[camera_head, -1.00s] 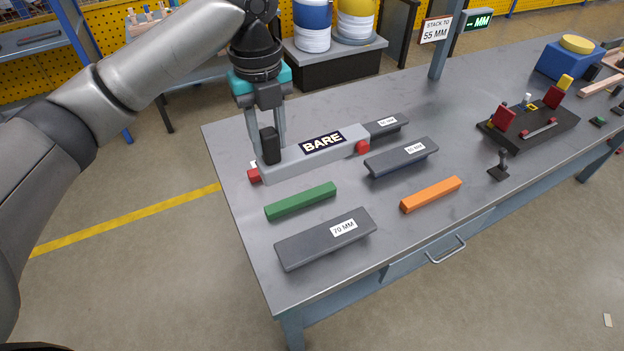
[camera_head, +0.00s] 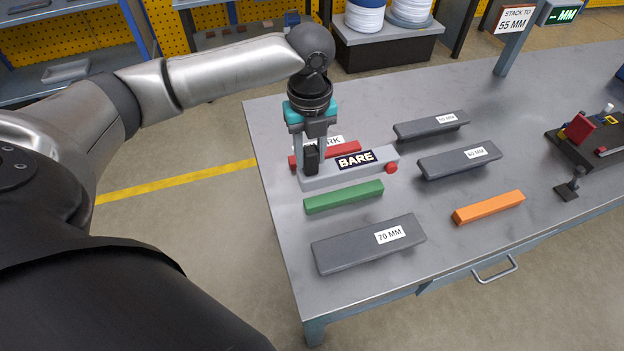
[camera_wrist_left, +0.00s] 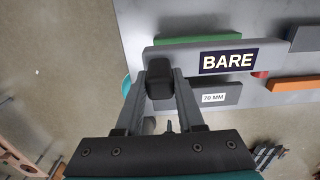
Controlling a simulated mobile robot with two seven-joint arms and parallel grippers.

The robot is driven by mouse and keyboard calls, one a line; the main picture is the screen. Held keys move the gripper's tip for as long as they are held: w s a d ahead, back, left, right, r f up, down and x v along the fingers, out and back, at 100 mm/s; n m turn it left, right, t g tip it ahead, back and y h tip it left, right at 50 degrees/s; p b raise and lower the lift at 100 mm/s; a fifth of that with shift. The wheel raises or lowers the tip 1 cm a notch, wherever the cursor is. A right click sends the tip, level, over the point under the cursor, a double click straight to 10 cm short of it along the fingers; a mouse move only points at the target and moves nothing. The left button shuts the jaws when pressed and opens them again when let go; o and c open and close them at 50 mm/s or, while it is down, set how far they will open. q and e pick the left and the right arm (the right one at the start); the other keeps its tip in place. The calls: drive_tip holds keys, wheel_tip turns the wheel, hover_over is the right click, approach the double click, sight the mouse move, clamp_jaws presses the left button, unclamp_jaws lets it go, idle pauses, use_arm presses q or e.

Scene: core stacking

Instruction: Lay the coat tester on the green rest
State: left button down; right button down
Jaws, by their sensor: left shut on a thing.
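The coat tester (camera_head: 322,180) is a long light-grey body with a black handle, a red end knob and a display reading BARE. My left gripper (camera_head: 311,157) is shut on its black handle from above. The tester is between the red rest (camera_head: 345,149) behind it and the green rest (camera_head: 345,198) in front of it, apparently raised; its height is hard to judge. In the left wrist view the tester (camera_wrist_left: 180,56) lies across the gripper (camera_wrist_left: 160,78), with the green rest (camera_wrist_left: 200,38) just past it. My right gripper is out of view.
A dark 70 MM block (camera_head: 350,252) lies in front of the green rest. Two more dark labelled blocks (camera_head: 432,125) (camera_head: 459,160) and an orange bar (camera_head: 489,206) lie to the right. A sign reading STACK TO 55 MM (camera_head: 515,19) stands behind. The table's left edge is close.

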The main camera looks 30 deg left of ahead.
sight(311, 177)
use_arm(q)
wheel_tip(311, 177, down, 7)
drive_tip(key=shift+r+b, duration=0.1)
drive_tip(key=shift+b, duration=0.55)
drive_tip(key=shift+f, duration=0.25)
drive_tip(key=c, duration=0.5)
unclamp_jaws()
drive_tip(key=shift+f, duration=0.2)
drive_tip(key=shift+r, duration=0.2)
wheel_tip(311, 177, up, 12)
drive_tip(key=shift+p, duration=1.2)
